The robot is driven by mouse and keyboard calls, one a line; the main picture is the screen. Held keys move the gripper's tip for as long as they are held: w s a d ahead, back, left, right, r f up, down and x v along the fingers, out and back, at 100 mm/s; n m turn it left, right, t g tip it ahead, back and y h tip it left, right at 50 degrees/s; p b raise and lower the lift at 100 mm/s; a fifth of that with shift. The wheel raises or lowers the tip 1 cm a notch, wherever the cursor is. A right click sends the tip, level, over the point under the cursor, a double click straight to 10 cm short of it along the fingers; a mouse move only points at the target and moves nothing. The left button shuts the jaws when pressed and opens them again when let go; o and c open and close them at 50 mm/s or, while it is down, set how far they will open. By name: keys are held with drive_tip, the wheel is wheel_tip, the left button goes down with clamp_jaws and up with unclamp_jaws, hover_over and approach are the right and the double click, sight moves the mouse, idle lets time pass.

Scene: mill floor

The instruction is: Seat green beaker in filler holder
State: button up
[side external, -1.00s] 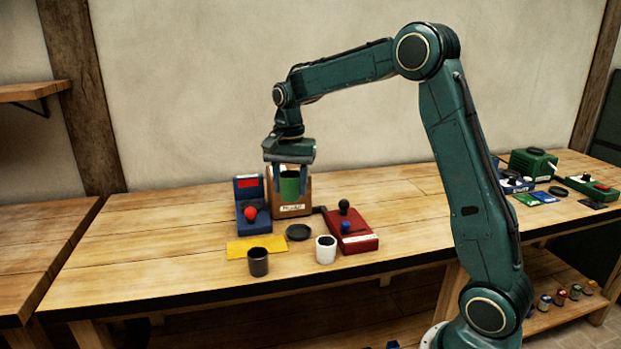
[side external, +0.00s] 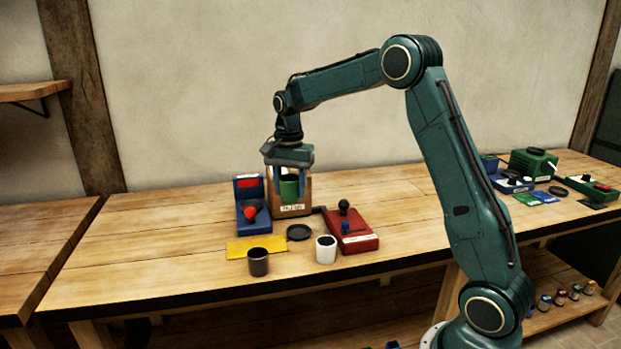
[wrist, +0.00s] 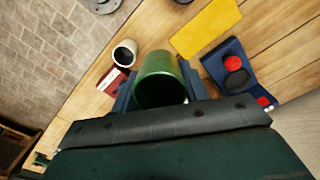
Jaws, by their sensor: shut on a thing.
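The green beaker (side external: 289,187) is upright between the fingers of my gripper (side external: 289,196), which is shut on it. The wrist view shows the open mouth of the green beaker (wrist: 160,88) between the two blue fingers of my gripper (wrist: 160,96). The brown filler holder (side external: 294,211), a box with a white label on its front, stands at the back of the bench. The beaker is at the holder's opening, and its lower end looks hidden by the holder's front. I cannot tell whether it touches the bottom.
A blue unit with a red knob (side external: 250,213) stands close left of the holder, a red unit (side external: 352,231) to the right. In front are a yellow sheet (side external: 256,246), a black cup (side external: 258,262), a white cup (side external: 326,250) and a black disc (side external: 299,232). The bench's left part is clear.

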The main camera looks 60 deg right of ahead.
drive_tip(key=w+d+f+m, duration=0.3)
drive_tip(key=w+d+f, duration=0.1)
drive_tip(key=d+f, duration=0.6)
drive_tip(key=shift+m, duration=0.3)
drive_tip(key=shift+w+f, duration=0.1)
drive_tip(key=shift+f, duration=0.25)
drive_tip(key=shift+a+f, duration=0.1)
drive_tip(key=shift+f, duration=2.6)
drive_tip(key=shift+f, duration=0.55)
drive_tip(key=o, duration=0.8)
drive_tip(key=shift+c, duration=0.2)
drive_tip(key=shift+r, duration=0.15)
wheel_tip(320, 180, up, 11)
idle(0.4)
